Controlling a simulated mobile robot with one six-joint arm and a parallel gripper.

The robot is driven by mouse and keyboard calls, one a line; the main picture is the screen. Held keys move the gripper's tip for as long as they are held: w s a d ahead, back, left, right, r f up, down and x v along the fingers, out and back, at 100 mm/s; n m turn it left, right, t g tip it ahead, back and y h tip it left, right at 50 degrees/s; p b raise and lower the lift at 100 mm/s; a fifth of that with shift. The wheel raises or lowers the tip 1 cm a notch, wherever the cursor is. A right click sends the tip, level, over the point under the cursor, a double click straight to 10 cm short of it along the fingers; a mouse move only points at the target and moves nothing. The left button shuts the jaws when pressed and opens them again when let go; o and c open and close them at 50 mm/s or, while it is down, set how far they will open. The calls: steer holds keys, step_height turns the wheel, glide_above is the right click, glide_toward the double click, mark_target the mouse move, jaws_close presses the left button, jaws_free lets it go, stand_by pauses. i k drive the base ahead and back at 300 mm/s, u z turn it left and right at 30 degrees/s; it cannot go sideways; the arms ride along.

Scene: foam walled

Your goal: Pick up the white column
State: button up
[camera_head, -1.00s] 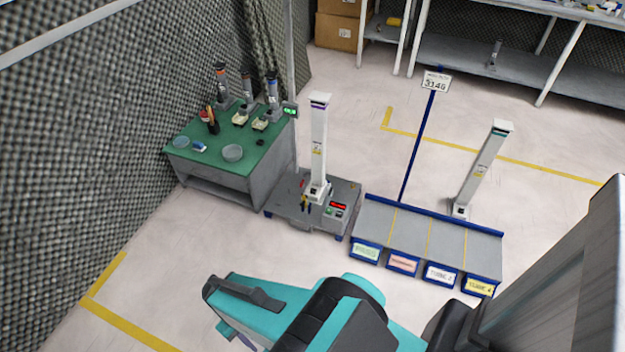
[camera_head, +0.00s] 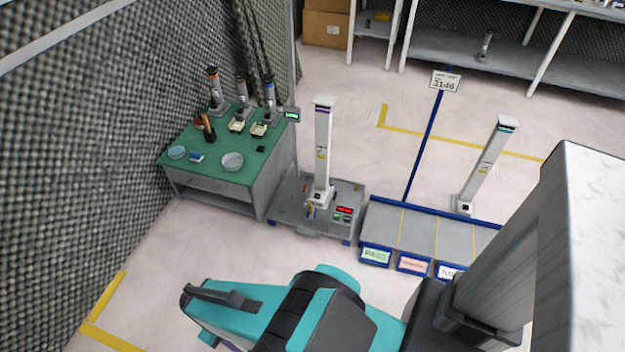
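A white column (camera_head: 322,150) with a purple band near its top stands upright on a low grey bench (camera_head: 283,216). A second white column (camera_head: 488,165) with a teal band leans to the right in the picture, with its foot by the back edge of a grey, blue-edged platform (camera_head: 388,216). The task's words do not tell these two apart. My teal and black arm crosses the bottom of the picture, in front of and apart from both columns. I cannot make out my gripper's fingers.
A green-topped table (camera_head: 205,160) with small instruments and dishes stands left of the bench, near a dark foam wall (camera_head: 90,150). A blue signpost (camera_head: 424,150) rises behind the platform. Labelled bins (camera_head: 376,256) line its front. Open floor (camera_head: 180,255) lies at lower left.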

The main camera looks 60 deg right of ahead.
mark_target(322, 191)
steer(key=z, duration=0.3)
steer(key=i, duration=1.05)
steer(key=z, duration=0.5)
